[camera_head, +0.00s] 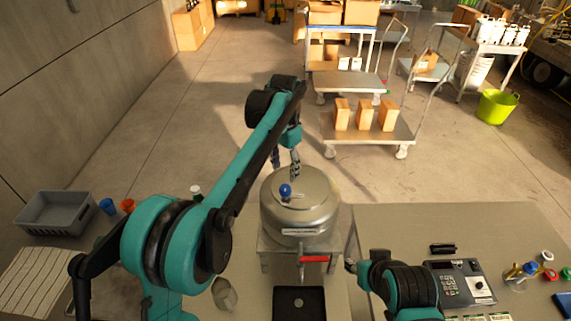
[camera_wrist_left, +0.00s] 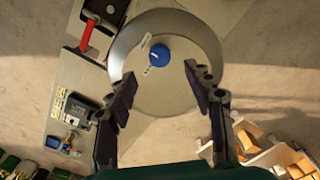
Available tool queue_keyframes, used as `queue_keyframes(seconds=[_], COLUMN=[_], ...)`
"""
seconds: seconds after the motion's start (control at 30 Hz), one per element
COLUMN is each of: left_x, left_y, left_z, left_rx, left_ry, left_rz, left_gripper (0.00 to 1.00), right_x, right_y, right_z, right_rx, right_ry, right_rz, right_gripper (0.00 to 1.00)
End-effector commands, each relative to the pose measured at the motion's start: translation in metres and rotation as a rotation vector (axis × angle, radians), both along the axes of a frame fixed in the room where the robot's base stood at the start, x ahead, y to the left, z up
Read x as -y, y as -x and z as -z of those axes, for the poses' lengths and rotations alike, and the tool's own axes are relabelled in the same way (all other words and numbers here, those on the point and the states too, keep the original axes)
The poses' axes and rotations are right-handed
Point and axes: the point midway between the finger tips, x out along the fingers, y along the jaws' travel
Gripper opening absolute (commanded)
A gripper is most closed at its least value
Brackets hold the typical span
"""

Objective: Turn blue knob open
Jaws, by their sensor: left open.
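The blue knob (camera_head: 285,190) sits on the lid of a round steel pot (camera_head: 300,212) in the head view. In the left wrist view the blue knob (camera_wrist_left: 160,54) is near the top middle, on the pale lid, with small labels beside it. My left gripper (camera_head: 286,160) is at the far side of the pot, above its rim. In the left wrist view its two fingers (camera_wrist_left: 170,90) are apart, with the knob beyond their tips and nothing between them. My right arm shows at the lower right of the head view; its gripper fingers are not clearly visible.
The pot stands on a metal stand with a red-handled valve (camera_head: 314,259) at its front, above a black tray (camera_head: 299,302). A grey bin (camera_head: 56,213) is at left. A keypad device (camera_head: 461,284) is on the right table. Carts with boxes (camera_head: 364,116) stand behind.

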Motion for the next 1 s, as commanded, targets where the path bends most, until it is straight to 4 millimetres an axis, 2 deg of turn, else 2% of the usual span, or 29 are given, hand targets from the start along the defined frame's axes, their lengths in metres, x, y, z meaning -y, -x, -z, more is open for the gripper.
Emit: queue_keyframes(seconds=[0.13,0.5,0.63,0.9,1.0], left_x=[0.003,0.002,0.002,0.002,0.002], left_y=[-0.002,-0.002,-0.002,-0.002,-0.002], left_z=[0.011,0.067,0.076,0.077,0.077], left_rx=[-0.006,-0.006,-0.006,-0.006,-0.006], left_ry=[-0.002,-0.001,-0.001,-0.001,-0.001], left_rz=[0.010,0.008,0.007,0.007,0.007], left_gripper=[0.52,0.52,0.52,0.52,0.26], right_x=[0.000,0.000,0.000,0.000,0.000], right_y=[0.000,0.000,0.000,0.000,0.000], right_z=[-0.003,-0.006,-0.007,-0.007,-0.007], right_rx=[0.000,0.000,0.000,0.000,0.000], right_ry=[0.000,0.000,0.000,0.000,0.000], right_rz=[0.000,0.000,0.000,0.000,0.000], right_gripper=[0.40,0.40,0.40,0.40,0.40])
